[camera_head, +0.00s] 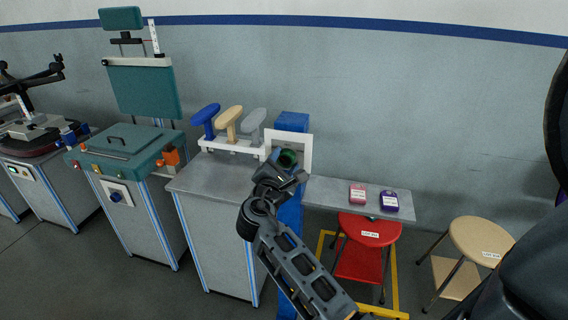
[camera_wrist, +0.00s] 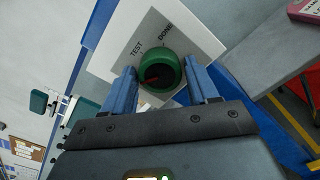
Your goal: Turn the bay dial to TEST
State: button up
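The bay dial (camera_wrist: 160,72) is a round green knob with a dark face and a red pointer mark. It sits on a white plate (camera_wrist: 192,30) lettered TEST and DONE. The red mark lies toward the left part of the knob's face in the wrist view; I cannot tell exactly which word it lines up with. In the head view the dial (camera_head: 287,159) is partly hidden by my gripper (camera_head: 283,175). In the wrist view my gripper (camera_wrist: 161,75) has its two blue fingers apart, one on each side of the knob. I cannot tell whether they touch it.
The plate is on a blue post (camera_head: 290,212) between a grey cabinet (camera_head: 215,178) and a grey shelf (camera_head: 330,194). Red (camera_head: 357,194) and purple (camera_head: 389,201) items lie on the shelf. A red stool (camera_head: 369,231) and a wooden stool (camera_head: 482,238) stand at right.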

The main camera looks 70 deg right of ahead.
jog(key=c, duration=0.7)
jog(key=shift+f, duration=0.1)
jog(key=shift+a+f+m+b, duration=0.1)
jog(key=shift+m+b, duration=0.75)
jog(key=shift+m, duration=0.05)
jog(key=m+b, duration=0.3)
jog(key=m, duration=0.1)
jog(key=shift+f+b, duration=0.1)
jog(key=shift+b, duration=0.3)
jog(key=m+b, duration=0.4)
jog(key=m, duration=0.1)
jog(key=shift+m, duration=0.4)
jog(key=shift+b, duration=0.35)
jog(key=o, duration=1.1)
jog(key=shift+r, duration=0.2)
jog(key=shift+c, duration=0.2)
